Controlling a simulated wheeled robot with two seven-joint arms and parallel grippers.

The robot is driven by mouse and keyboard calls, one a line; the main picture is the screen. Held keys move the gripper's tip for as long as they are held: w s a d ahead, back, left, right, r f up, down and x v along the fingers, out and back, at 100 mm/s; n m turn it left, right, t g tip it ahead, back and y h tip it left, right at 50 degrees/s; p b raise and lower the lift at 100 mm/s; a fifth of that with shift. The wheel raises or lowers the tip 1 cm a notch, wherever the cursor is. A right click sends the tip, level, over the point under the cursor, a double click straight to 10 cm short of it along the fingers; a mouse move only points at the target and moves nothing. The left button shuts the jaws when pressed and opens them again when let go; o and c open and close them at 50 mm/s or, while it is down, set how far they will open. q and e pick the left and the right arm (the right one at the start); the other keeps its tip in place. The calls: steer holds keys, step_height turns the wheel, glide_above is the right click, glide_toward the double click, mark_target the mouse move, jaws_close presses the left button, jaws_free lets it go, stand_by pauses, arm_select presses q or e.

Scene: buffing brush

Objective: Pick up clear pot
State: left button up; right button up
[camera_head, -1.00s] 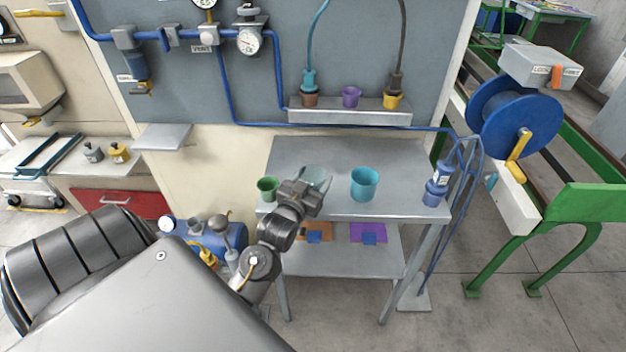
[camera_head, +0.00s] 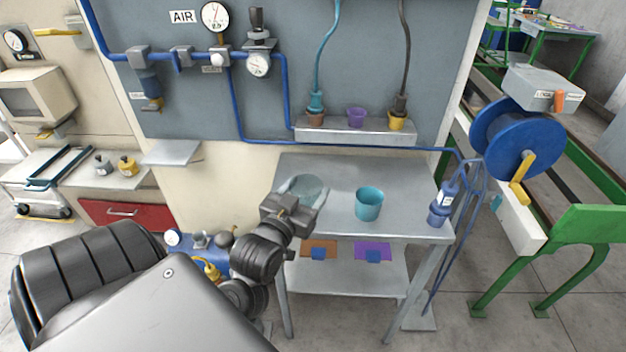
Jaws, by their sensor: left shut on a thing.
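The clear pot (camera_head: 308,185) is a see-through, slightly greenish cup at the left end of the grey metal table (camera_head: 405,193). My left gripper (camera_head: 296,200) is at its near side and shut on it. The fingertips and the pot's lower part are partly hidden behind the gripper body, so I cannot tell whether the pot touches the tabletop. My right gripper is not in view.
A teal pot (camera_head: 369,204) stands to the right on the same table. A blue bottle-like tool (camera_head: 440,205) is at the table's right edge. A wall shelf (camera_head: 354,130) above holds small brown, purple and yellow pots. The table's middle back is clear.

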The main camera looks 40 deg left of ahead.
arm_select(q)
steer(key=s+r+p, duration=0.1)
steer(key=s+d+r+p, duration=0.1)
steer(key=s+p, duration=0.1)
steer(key=shift+s+d, duration=0.1)
steer(key=shift+s+d+r+p, duration=0.1)
steer(key=shift+s+d+p, duration=0.15)
steer(key=shift+s+p, duration=0.3)
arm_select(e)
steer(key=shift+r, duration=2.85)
